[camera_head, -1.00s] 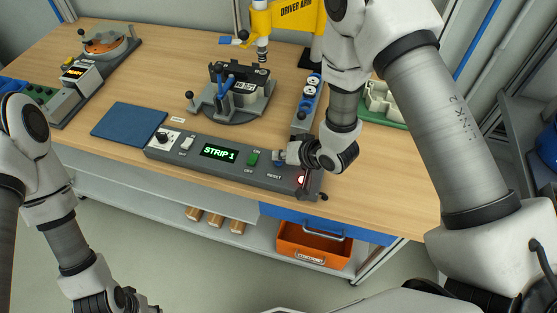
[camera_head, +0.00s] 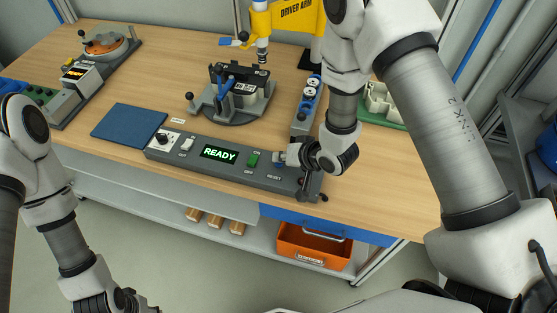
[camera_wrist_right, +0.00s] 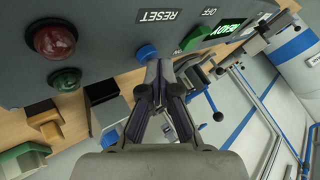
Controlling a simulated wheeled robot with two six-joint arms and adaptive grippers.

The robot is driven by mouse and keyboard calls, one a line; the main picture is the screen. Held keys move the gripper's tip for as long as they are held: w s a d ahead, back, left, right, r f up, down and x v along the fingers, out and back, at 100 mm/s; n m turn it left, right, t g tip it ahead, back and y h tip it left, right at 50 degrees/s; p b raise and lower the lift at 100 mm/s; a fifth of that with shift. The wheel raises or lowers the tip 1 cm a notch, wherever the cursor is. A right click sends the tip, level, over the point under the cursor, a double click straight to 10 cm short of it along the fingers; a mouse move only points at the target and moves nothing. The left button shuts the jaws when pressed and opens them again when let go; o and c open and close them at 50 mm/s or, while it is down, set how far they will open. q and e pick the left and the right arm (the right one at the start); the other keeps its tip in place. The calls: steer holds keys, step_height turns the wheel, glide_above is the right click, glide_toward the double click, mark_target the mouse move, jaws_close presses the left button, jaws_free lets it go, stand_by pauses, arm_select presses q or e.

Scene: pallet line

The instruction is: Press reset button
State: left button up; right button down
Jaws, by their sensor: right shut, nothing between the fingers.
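The grey control panel (camera_head: 190,165) lies along the bench's front edge, and its display (camera_head: 219,153) reads READY in the head view. The blue reset button (camera_wrist_right: 147,52) shows in the wrist view beside the RESET label (camera_wrist_right: 160,16). My right gripper (camera_head: 284,158) is shut and empty over the panel's right part. In the wrist view its fingertips (camera_wrist_right: 154,66) are right at the button and partly cover it; I cannot tell whether they touch. A red lamp (camera_wrist_right: 54,40) and a green lamp (camera_wrist_right: 66,80) are unlit.
A green switch (camera_head: 253,159) sits left of the gripper. A clamp fixture (camera_head: 235,110) stands behind the panel, and a blue mat (camera_head: 128,124) lies at left. A blue and grey holder (camera_head: 306,118) stands close behind my right wrist. An orange bin (camera_head: 310,250) is below.

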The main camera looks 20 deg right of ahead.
mark_target(281, 164)
steer(key=shift+r+p, duration=0.35)
steer(key=shift+r, duration=0.3)
step_height(281, 164, up, 5)
steer(key=p, duration=0.4)
steer(key=shift+r, duration=0.1)
steer(key=shift+s+f, duration=0.1)
steer(key=shift+f, duration=0.1)
stand_by(0.4)
